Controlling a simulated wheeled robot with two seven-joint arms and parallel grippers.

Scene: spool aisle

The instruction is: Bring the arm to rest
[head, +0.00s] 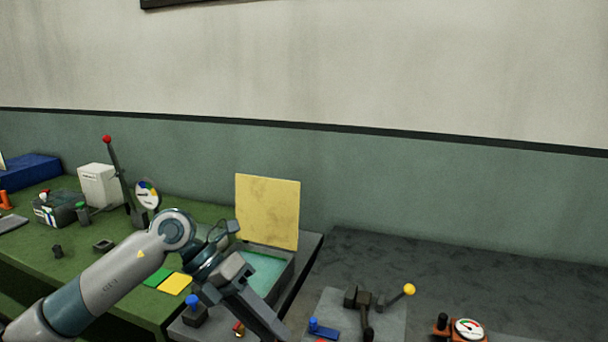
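My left arm (115,285) comes in from the lower left and bends at a round grey joint. My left gripper (252,305) hangs in front of an open box with a teal inside (264,268), pointing down and to the right. One dark finger shows, running to the bottom edge of the picture. The gap between the fingers cannot be made out. My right gripper is not in view.
A green bench (60,240) on the left holds a red-knobbed lever (115,165), a dial (147,194) and a white box (99,186). A yellow panel (267,211) stands upright behind the open box. A yellow-knobbed lever (394,297) and a gauge (467,329) sit right, with bare dark bench behind.

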